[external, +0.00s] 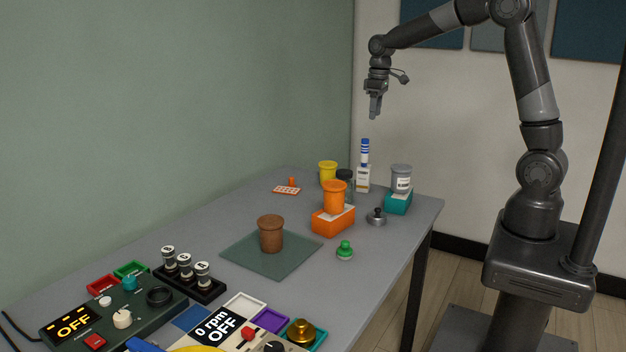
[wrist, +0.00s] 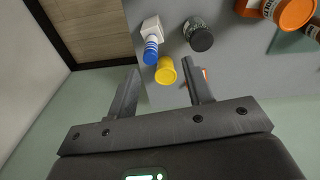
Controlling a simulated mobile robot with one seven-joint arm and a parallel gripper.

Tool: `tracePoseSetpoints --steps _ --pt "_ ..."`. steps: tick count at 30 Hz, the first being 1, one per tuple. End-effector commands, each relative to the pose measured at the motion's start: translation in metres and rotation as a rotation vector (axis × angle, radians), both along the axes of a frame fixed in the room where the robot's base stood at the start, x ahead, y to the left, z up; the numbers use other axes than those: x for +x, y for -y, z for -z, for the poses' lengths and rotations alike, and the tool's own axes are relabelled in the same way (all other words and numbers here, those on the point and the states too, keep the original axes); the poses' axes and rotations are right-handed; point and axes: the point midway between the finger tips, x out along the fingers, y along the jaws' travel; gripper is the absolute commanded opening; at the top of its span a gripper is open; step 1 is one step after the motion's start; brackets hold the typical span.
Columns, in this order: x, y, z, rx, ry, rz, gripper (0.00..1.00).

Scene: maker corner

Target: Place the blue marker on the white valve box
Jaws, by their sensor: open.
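The blue marker (external: 365,152), blue with white bands, stands upright on top of the white valve box (external: 363,181) near the far end of the table. In the wrist view the marker (wrist: 151,50) and the white box (wrist: 153,26) are seen from above, the marker end towards the camera. My gripper (external: 373,115) is in the air well above the marker and apart from it. In the wrist view my gripper (wrist: 160,78) is open with nothing between its fingers.
A yellow jar (external: 327,172), a dark-lidded jar (external: 345,184), an orange jar (external: 334,197) on an orange box, and a grey jar (external: 401,178) on a teal box (external: 398,204) stand close by. A brown cup (external: 270,234) stands on a green mat (external: 290,262). Control panels fill the near end.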

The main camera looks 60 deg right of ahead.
Motion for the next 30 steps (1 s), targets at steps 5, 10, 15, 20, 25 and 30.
tracePoseSetpoints --steps 5,10,15,20,25,30 --pt "-0.054 -0.027 -0.040 -0.006 0.085 0.023 0.47" --pt "-0.107 -0.048 -0.061 -0.005 0.160 0.046 0.47" --pt "-0.162 -0.066 -0.071 0.002 0.235 0.069 0.47" --pt "-0.212 -0.079 -0.070 0.014 0.306 0.090 0.47" --pt "-0.256 -0.089 -0.061 0.031 0.371 0.110 0.47" --pt "-0.282 -0.094 -0.050 0.043 0.412 0.124 0.47"
